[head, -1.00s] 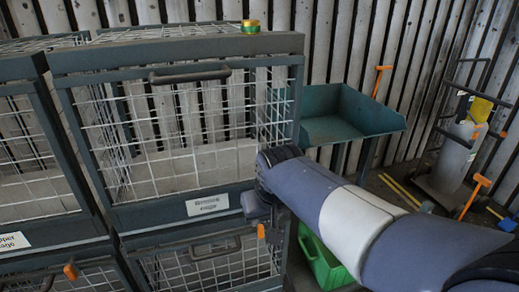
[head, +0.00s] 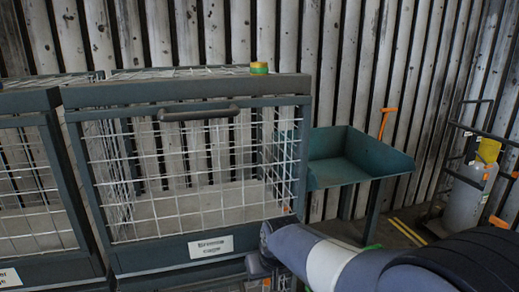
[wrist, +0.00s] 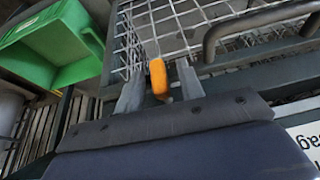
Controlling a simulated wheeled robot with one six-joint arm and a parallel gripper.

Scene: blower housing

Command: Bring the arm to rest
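My arm (head: 325,262) reaches in from the lower right of the head view, with its end low at the front right corner of the wire cage (head: 190,250). In the wrist view my gripper (wrist: 157,90) has its two grey fingers apart. An orange latch tab (wrist: 158,78) shows between them, with a visible gap on each side. Whether the tab lies between the fingertips or beyond them I cannot tell. No object is held. In the head view the fingers are mostly hidden at the bottom edge.
A dark bar handle (head: 199,114) juts from the cage front. A green-yellow roll (head: 259,68) sits on top. A teal tray stand (head: 355,160) is right of the cage, a gas cylinder trolley (head: 464,195) farther right. The wrist view shows a green bin (wrist: 75,45).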

